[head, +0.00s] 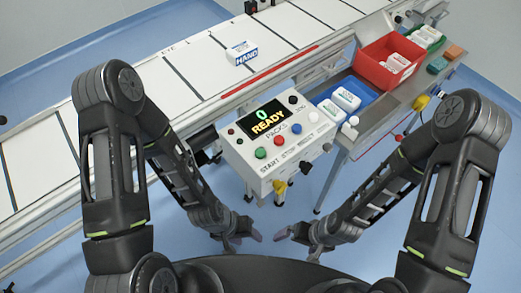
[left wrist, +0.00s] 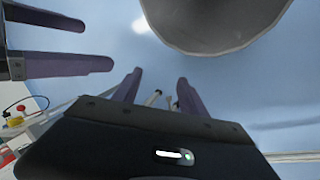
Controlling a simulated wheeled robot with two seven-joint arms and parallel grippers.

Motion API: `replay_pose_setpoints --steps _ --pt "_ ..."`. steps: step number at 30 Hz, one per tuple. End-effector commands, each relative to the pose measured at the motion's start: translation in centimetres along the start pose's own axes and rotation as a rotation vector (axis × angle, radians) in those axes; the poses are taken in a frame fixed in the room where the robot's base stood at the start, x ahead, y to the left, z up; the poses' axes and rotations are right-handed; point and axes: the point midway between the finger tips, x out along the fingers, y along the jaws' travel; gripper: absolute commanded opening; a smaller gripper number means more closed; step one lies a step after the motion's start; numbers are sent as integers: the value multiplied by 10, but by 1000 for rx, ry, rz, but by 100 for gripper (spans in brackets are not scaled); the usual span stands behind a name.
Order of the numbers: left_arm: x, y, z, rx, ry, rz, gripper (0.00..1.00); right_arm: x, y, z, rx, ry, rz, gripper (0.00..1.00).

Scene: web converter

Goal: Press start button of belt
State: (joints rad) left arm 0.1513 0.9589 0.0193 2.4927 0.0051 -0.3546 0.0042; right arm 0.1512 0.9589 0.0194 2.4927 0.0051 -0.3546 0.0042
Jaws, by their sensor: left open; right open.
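The white control box (head: 248,171) stands in front of the belt (head: 190,58) in the head view. Its display reads "0 READY", with "PACKS" printed beside it. On its face sit a green button (head: 260,153), a red button (head: 278,140) and a blue button (head: 297,128). The START label is below the green one. My left gripper (head: 252,236) is open and empty, low in front of the box and apart from it; its fingers show in the left wrist view (left wrist: 158,88). My right gripper (head: 285,234) is open and empty, facing it; it also shows in the left wrist view (left wrist: 90,42).
A white pack marked "HAND" (head: 241,52) lies on the belt. To the right, a side table (head: 399,103) holds a blue tray (head: 371,112) and a red bin (head: 370,60) with white packs. A yellow and red device (head: 420,102) sits at its edge.

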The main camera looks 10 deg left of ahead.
Motion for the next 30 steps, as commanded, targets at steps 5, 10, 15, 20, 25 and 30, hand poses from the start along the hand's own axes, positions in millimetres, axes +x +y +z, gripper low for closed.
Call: replay_pose_setpoints --steps 5,10,15,20,25,30 --pt "0 0 0 0 0 0 34 0 0 0 0 0 0 100" --pt "0 0 0 0 0 0 20 0 0 0 0 0 0 100" --pt "0 0 0 0 0 0 6 0 0 0 0 0 0 100" --pt "0 0 0 0 0 0 0 0 0 0 0 0 0 100" --pt "0 0 0 0 0 0 0 0 0 0 0 0 0 100" --pt "0 0 0 0 0 0 0 0 0 0 0 0 0 100"
